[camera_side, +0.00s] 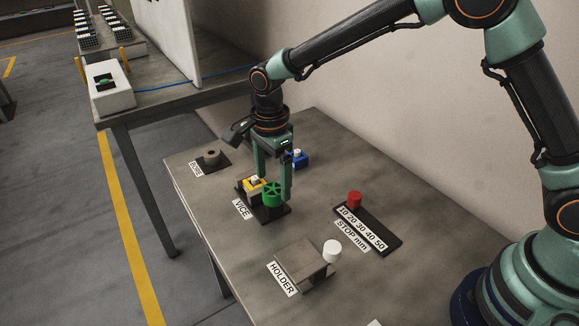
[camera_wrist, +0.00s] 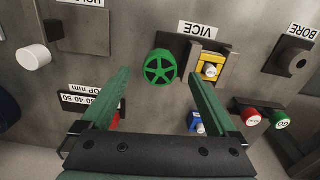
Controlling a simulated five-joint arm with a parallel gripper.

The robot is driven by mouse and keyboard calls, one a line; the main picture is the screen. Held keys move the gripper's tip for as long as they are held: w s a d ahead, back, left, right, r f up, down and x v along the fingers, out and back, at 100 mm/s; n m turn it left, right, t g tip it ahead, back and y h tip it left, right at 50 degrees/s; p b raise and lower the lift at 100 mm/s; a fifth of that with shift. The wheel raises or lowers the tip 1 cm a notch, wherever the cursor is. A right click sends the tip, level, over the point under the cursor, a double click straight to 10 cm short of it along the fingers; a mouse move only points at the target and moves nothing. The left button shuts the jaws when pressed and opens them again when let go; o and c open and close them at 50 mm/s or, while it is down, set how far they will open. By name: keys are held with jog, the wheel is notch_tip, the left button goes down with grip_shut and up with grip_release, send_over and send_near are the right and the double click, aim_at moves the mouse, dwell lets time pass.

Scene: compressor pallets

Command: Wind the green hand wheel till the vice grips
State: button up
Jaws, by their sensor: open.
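The green hand wheel (camera_side: 272,193) stands on the dark base of the vice (camera_side: 277,215), beside a yellow block (camera_side: 254,187) between the vice jaws. In the wrist view the spoked wheel (camera_wrist: 160,67) lies beyond my fingertips, and the yellow block (camera_wrist: 210,68) with a white top sits to its right. My gripper (camera_side: 273,184) points down over the vice, with its fingers apart and nothing held. In the wrist view its fingertips (camera_wrist: 160,73) frame the wheel, left and right. Whether the fingers touch the wheel I cannot tell.
A stop scale with a red knob (camera_side: 354,199) and a holder with a white cylinder (camera_side: 332,250) stand nearer. The bore fixture (camera_side: 211,158) is behind left, a blue block (camera_side: 300,159) behind. Red and green buttons (camera_wrist: 281,121) show at right in the wrist view.

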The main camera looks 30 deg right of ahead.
jog(key=shift+f, duration=1.3)
jog(key=shift+c, duration=0.3)
jog(key=c, duration=1.4)
jog(key=shift+m, duration=1.8)
jog(key=o, duration=1.5)
jog(key=shift+c, duration=0.2)
jog(key=shift+o, duration=0.5)
